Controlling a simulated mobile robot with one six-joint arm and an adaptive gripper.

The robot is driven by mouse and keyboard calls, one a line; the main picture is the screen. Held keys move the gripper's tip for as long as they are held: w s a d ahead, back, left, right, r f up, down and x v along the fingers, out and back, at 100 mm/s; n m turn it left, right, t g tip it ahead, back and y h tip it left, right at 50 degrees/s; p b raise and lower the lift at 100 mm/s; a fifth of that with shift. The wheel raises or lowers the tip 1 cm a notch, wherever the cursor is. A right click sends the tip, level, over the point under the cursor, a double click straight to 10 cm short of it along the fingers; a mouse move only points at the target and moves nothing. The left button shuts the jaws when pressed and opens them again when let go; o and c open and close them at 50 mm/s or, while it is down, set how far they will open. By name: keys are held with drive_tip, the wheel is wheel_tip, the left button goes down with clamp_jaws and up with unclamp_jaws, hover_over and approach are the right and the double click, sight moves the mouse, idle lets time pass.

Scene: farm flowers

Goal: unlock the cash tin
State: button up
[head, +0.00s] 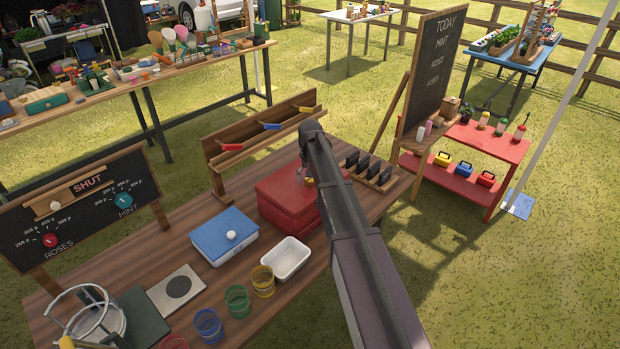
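A red box (283,207), which looks like the cash tin, sits on the brown wooden table with its lid down. My arm comes in from the lower right and ends over the tin's right side. My gripper (305,175) is at or just above the lid there, mostly hidden by my own arm. A small yellowish bit shows beside it, too small to identify. I cannot tell whether the gripper is open or shut, or whether it holds anything. No key or lock can be made out on the tin.
A blue-lidded box (224,236) and a white tray (286,259) stand in front of the tin. Several coloured cups line the front edge. A wooden rack (262,138) stands behind, a dark-slotted holder (370,172) to the right, and a price board (80,212) to the left.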

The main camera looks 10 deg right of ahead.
drive_tip(key=shift+n, duration=0.3)
idle(0.4)
drive_tip(key=shift+n, duration=2)
drive_tip(key=n, duration=0.8)
drive_tip(key=shift+n, duration=0.4)
drive_tip(key=n, duration=0.4)
drive_tip(key=shift+r+n+p, duration=0.25)
drive_tip(key=shift+n+p, duration=0.05)
drive_tip(key=shift+n, duration=0.1)
wheel_tip(320, 180, up, 14)
drive_tip(key=p, duration=1.4)
drive_tip(key=s+f+m+b, duration=0.5)
drive_tip(key=s+f+b, duration=0.1)
drive_tip(key=s, duration=0.4)
drive_tip(key=s+f+m+b, duration=0.5)
drive_tip(key=s+f+b, duration=0.1)
drive_tip(key=s, duration=0.3)
drive_tip(key=s+f+m+b, duration=0.6)
drive_tip(key=s, duration=0.4)
drive_tip(key=shift+s+d+f+b, duration=0.15)
drive_tip(key=shift+s+f+b, duration=0.1)
drive_tip(key=shift+s+b, duration=0.1)
